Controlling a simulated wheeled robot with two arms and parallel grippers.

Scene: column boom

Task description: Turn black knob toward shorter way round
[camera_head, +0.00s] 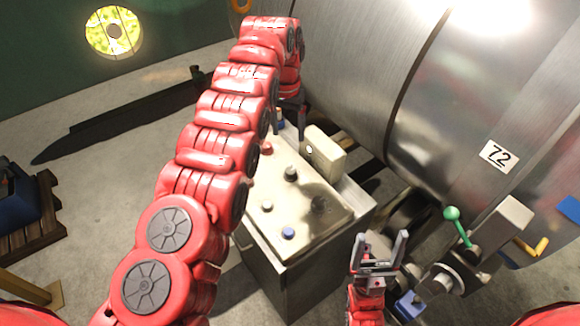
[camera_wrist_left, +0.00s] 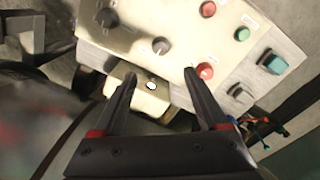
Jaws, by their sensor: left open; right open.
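A sloped cream control panel (camera_head: 310,230) stands in the middle of the head view. Two dark knobs are on it: one near its middle (camera_head: 291,173) and one in shadow (camera_head: 320,204) towards its right edge. In the left wrist view they show as a grey-looking knob (camera_wrist_left: 161,46) and a darker knob (camera_wrist_left: 107,17). I cannot tell for sure which is the black knob. My left gripper (camera_wrist_left: 160,73) is open and empty, its fingers at the panel's edge, apart from both knobs. My right gripper (camera_head: 382,238) is open and empty, right of the panel.
A cream box (camera_head: 323,155) stands at the panel's far edge, close to my left fingers. Red (camera_wrist_left: 205,71) and green (camera_wrist_left: 242,34) buttons are near the knobs. A large metal tank (camera_head: 400,80) fills the right back. A green-tipped lever (camera_head: 451,214) rises near my right gripper.

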